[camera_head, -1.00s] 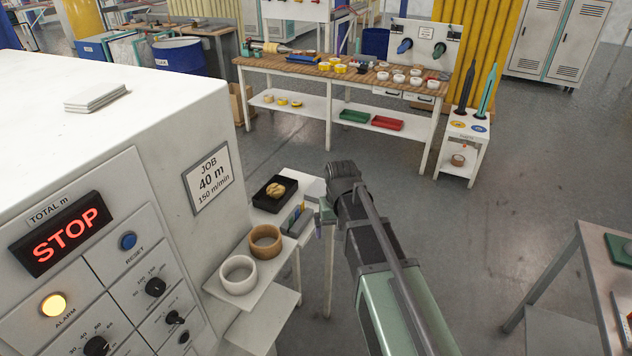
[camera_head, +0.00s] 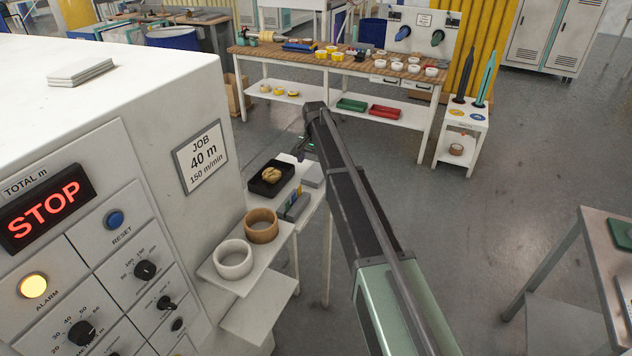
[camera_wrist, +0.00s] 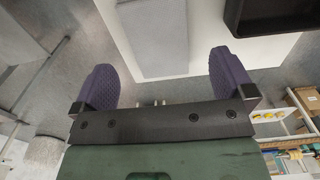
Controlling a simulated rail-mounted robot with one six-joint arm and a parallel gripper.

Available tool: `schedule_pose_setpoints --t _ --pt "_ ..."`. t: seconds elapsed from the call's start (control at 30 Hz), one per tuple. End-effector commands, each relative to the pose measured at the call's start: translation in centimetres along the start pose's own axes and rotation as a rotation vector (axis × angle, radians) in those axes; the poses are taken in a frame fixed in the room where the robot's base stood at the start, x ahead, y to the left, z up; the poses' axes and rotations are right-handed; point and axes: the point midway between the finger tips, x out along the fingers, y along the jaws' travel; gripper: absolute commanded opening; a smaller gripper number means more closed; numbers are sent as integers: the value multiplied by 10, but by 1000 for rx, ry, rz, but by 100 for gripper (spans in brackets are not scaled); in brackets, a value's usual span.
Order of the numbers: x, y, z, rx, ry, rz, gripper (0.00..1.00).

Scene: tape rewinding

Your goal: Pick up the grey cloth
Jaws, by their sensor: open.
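The grey cloth (camera_head: 312,175) looks like a flat folded block on the small white side table, right of a black tray (camera_head: 285,184). In the wrist view the grey cloth (camera_wrist: 158,40) is a pale grey rectangle on the white surface, ahead of the gap between the fingers. My gripper (camera_wrist: 165,78) is open and empty, with a purple ribbed pad on each side. In the head view my gripper (camera_head: 303,148) is small and partly hidden by my wrist, above the side table's far end.
The black tray holds a tan item (camera_head: 271,174). Small boxes (camera_head: 293,207) lie near the cloth. Brown (camera_head: 261,225) and white (camera_head: 233,259) rings stand on a nearer shelf. The large machine (camera_head: 150,100) rises at left.

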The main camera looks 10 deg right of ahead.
Motion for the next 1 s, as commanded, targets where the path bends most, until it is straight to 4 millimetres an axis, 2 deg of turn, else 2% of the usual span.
schedule_pose_setpoints --t 0.23,0.3,0.5,0.57,0.83,0.9,1.0 --pt "49 2 -3 0 0 0 100" --pt "54 2 -3 0 0 0 100" --pt "49 2 -3 0 0 0 100" --pt "49 2 -3 0 0 0 92" --pt "49 2 -3 -1 0 0 51" --pt "49 2 -3 -1 0 0 45" --pt "49 2 -3 -1 0 0 45"
